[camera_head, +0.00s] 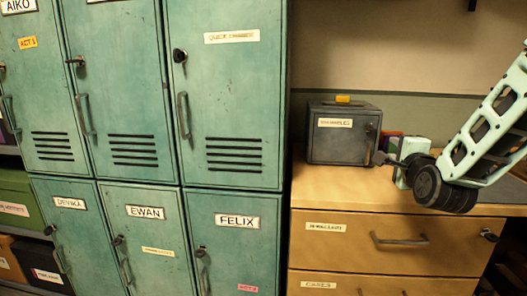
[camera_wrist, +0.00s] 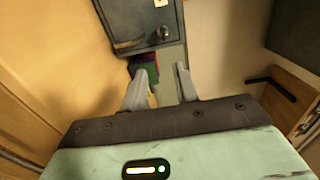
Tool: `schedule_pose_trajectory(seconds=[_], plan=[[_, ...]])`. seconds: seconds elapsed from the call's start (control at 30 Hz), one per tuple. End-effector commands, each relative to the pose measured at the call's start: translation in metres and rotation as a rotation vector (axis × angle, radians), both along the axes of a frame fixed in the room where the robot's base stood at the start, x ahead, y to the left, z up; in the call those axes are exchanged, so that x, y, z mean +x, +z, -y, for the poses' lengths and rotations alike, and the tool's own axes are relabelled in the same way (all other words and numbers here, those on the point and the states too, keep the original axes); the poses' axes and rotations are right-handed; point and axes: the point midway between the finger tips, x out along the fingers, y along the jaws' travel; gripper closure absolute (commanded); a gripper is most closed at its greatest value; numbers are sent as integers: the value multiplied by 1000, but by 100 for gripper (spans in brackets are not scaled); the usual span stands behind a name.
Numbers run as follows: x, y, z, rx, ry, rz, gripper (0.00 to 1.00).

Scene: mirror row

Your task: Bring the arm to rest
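My gripper (camera_head: 380,158) hangs over the top of the wooden drawer cabinet in the head view, close to the front right of a dark grey metal box (camera_head: 342,140). My pale green arm (camera_head: 492,130) comes in from the right, bent at a black joint. In the wrist view my gripper (camera_wrist: 161,70) has its two grey fingers apart, with nothing held between them. The grey box (camera_wrist: 128,22) with its round lock lies beyond the fingertips there. I cannot tell from the head view whether the fingers touch the box.
The wooden drawer cabinet (camera_head: 385,240) has handles and locks on its front. Small coloured items (camera_head: 391,141) stand behind my gripper, beside the box. Green lockers (camera_head: 225,95) fill the left, with handles sticking out. The wall is behind the cabinet.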

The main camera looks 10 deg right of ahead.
Motion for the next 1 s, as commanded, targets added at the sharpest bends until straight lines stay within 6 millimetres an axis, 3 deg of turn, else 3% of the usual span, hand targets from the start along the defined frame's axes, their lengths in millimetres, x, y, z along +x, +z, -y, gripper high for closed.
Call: schedule_pose_trajectory(seconds=[0.13,0.27,0.4,0.5,0.6,0.7,1.0], plan=[[0,-19,-54,-109,137,-162,70],[-20,-51,-132,-317,372,-400,70],[-70,-84,-206,-595,681,-629,70],[-119,-104,-246,-807,919,-760,70],[-171,-118,-271,-1014,1156,-857,70],[-219,-125,-283,-1191,1367,-923,70],[-329,-126,-277,-1596,1894,-1004,70]])
